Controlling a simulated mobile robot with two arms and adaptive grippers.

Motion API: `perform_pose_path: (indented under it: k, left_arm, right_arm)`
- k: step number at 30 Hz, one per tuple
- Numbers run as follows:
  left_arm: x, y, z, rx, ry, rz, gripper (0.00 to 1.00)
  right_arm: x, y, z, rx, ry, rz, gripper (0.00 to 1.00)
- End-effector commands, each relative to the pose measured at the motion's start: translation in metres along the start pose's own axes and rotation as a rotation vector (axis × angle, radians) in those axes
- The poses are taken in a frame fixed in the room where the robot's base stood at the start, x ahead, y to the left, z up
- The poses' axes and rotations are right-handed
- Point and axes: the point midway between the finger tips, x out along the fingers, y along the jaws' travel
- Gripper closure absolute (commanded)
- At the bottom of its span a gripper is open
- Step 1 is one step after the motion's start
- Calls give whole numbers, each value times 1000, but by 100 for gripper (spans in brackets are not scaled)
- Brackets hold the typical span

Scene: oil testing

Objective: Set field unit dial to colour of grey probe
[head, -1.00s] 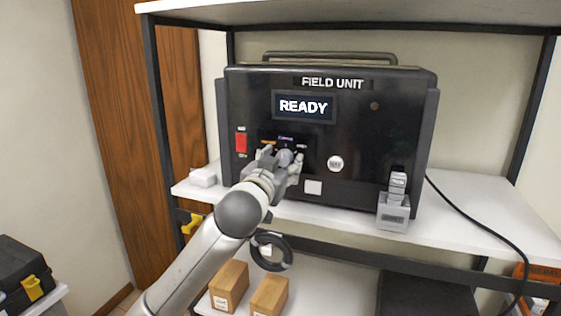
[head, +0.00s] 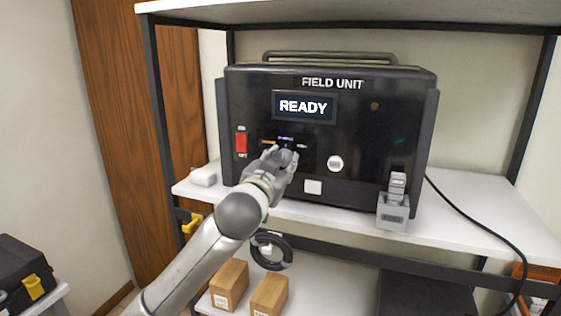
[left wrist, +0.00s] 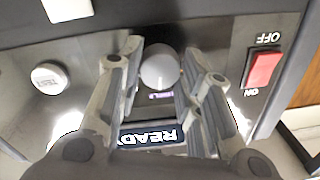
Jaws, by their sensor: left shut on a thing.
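The black field unit (head: 355,135) stands on the middle shelf, its screen (head: 304,106) reading READY. Its round grey dial (left wrist: 160,68) shows between the fingers in the left wrist view, with a small purple label beside it. My left gripper (head: 281,155) is shut on the dial, one finger on each side; it also shows in the left wrist view (left wrist: 158,82). The gripper partly hides the dial in the head view, and I cannot read its setting surely. A grey piece (head: 398,183) sits upright in a grey holder (head: 393,212) at the unit's front right. My right gripper is not in view.
A red switch (head: 241,143) is left of the dial; a round white button (head: 335,163) and a white square (head: 313,187) are to its right. A black cable (head: 480,225) crosses the shelf's right side.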

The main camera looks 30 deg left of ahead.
Motion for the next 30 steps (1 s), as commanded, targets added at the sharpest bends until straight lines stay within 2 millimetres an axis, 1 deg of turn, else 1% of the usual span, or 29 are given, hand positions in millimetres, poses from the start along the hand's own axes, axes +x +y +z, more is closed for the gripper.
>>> perform_pose_path:
  k: [1, 21, 30]
  left_arm:
    - [0, 0, -1, 36, 0, 0, 90]
    - [0, -1, 0, 644, 31, -5, 91]
    - [0, -1, 1, 840, 41, -8, 91]
  right_arm:
    - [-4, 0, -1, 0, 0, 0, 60]
    - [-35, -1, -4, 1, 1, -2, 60]
    - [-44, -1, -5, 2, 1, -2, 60]
